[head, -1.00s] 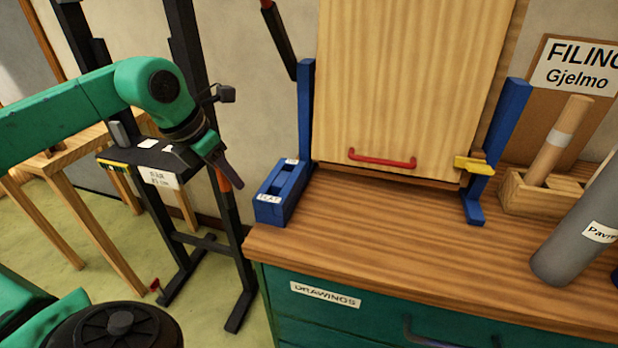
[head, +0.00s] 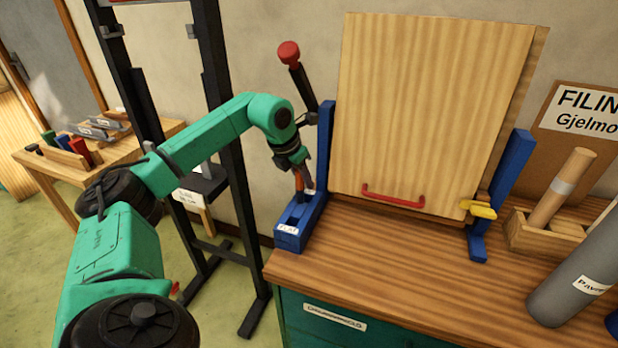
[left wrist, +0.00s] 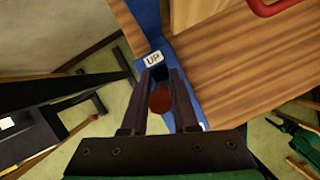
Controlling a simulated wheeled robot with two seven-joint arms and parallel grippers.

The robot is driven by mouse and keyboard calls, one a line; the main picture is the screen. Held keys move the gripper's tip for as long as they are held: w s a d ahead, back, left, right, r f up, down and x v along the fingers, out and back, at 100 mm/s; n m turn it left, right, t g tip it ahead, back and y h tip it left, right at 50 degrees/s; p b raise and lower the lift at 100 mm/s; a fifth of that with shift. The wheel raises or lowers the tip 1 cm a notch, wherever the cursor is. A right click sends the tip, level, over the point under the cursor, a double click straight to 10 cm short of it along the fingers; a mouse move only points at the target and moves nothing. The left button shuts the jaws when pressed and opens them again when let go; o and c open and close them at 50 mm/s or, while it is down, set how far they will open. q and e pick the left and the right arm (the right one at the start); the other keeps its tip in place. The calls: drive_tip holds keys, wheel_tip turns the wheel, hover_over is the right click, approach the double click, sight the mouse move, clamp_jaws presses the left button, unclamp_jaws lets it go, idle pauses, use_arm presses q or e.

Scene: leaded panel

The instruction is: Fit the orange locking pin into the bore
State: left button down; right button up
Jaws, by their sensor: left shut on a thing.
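My left gripper (head: 304,187) is shut on the orange locking pin (head: 299,180), which hangs roughly upright just above the blue fixture (head: 289,241) at the bench's left end. In the left wrist view my left gripper (left wrist: 160,90) shows the pin's round reddish end (left wrist: 160,101) between its two dark fingers, over the blue fixture (left wrist: 142,72). That fixture has a FLAT label at its front and an UP label farther back. I cannot make out the bore; the gripper and pin cover part of the fixture. My right gripper is not in view.
A red-knobbed lever (head: 289,53) rises behind my gripper. A black stand (head: 238,180) is at left.

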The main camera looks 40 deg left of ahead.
sight(313, 193)
use_arm(q)
drive_tip(key=x, duration=0.2)
drive_tip(key=p+x, duration=0.1)
drive_tip(key=x, duration=0.1)
drive_tip(key=shift+w+r, duration=0.15)
drive_tip(key=shift+w, duration=0.1)
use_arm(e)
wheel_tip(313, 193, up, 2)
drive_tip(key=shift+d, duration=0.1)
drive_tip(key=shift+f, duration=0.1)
use_arm(q)
drive_tip(key=c, duration=0.7)
unclamp_jaws()
drive_tip(key=shift+f, duration=0.2)
